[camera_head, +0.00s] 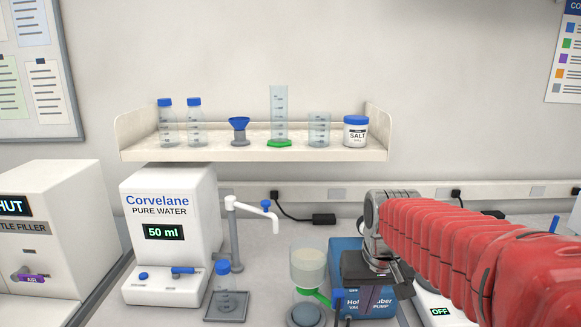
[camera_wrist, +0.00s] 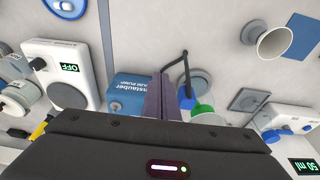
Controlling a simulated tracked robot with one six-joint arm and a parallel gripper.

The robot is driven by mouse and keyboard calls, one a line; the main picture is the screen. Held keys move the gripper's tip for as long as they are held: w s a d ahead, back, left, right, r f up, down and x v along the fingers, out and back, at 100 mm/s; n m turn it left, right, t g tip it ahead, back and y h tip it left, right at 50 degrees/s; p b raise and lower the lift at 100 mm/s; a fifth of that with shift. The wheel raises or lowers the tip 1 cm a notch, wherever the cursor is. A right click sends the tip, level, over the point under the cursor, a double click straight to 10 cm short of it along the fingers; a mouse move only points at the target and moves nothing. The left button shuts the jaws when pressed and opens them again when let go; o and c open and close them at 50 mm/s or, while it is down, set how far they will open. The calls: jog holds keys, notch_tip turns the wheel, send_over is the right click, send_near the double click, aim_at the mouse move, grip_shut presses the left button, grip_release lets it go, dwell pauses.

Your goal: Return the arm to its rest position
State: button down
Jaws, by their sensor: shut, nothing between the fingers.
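My arm is red and ribbed and reaches in from the right in the head view. My gripper (camera_head: 386,268) is at its end, over the blue vacuum pump box (camera_head: 340,257). In the wrist view my gripper (camera_wrist: 170,80) shows its two fingers together, with nothing between them. The blue pump box also shows in the wrist view (camera_wrist: 129,90), behind and left of the fingers. Part of the pump box is hidden by my gripper in the head view.
A filter funnel (camera_head: 308,266) with a green part stands left of the pump. A Corvelane water dispenser (camera_head: 170,228) and a blue-capped bottle (camera_head: 223,275) stand further left. A wall shelf (camera_head: 225,155) holds glassware. A white device reading OFF (camera_wrist: 62,72) is near my gripper.

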jog(key=s+t, duration=0.3)
jog(key=s, duration=1.4)
